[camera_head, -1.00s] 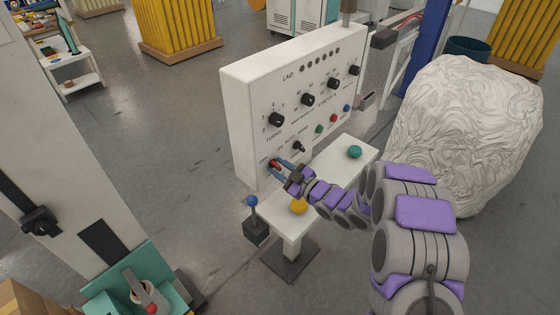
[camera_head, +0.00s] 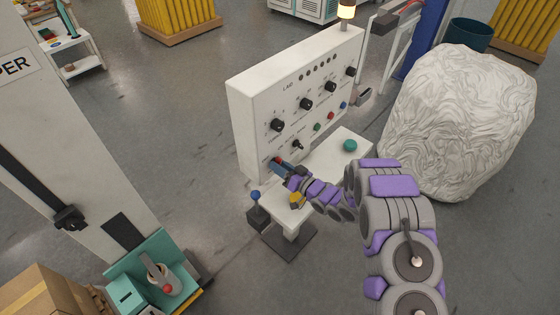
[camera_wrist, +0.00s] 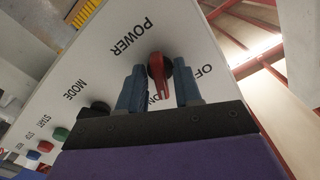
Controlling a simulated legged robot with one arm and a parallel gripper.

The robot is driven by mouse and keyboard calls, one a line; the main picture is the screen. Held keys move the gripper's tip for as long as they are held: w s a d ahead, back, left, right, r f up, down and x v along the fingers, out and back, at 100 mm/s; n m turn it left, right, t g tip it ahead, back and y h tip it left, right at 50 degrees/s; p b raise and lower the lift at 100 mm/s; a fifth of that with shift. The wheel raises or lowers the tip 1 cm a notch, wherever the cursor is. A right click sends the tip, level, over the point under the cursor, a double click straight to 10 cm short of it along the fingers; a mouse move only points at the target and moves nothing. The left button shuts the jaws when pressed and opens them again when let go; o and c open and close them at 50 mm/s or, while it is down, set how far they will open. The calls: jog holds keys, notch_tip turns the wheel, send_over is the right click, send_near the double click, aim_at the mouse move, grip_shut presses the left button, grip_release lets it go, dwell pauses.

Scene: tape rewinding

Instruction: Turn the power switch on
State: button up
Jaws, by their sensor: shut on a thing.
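The red power switch (camera_wrist: 158,72) is a handle on a dark round base, on the white control panel (camera_head: 242,125). In the wrist view its lower end points toward the ON label, with OFF to the right. My gripper (camera_wrist: 160,88) has its two blue fingers on either side of the handle and is shut on it. In the head view my gripper (camera_head: 281,167) is at the panel's lower left corner, and hides most of the switch.
Black dials (camera_head: 306,104) and small coloured buttons (camera_head: 331,115) are on the panel. A green button (camera_head: 350,146) is on the shelf before it. A blue-topped lever (camera_head: 256,195) stands left of my gripper. A large wrapped bundle (camera_head: 460,120) stands at right.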

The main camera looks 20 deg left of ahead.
jog(key=shift+m+p, duration=1.05)
jog(key=shift+m, duration=0.55)
jog(key=shift+w+m, duration=0.1)
jog(key=shift+m, duration=0.2)
jog(key=shift+d, duration=0.1)
jog(key=o, duration=0.7)
jog(key=shift+w, duration=0.1)
jog(key=b+v, duration=0.1)
jog(key=v, duration=1.6)
jog(key=shift+d+f+b, duration=0.1)
jog(key=shift+d+b, duration=0.05)
jog(key=shift+b, duration=0.15)
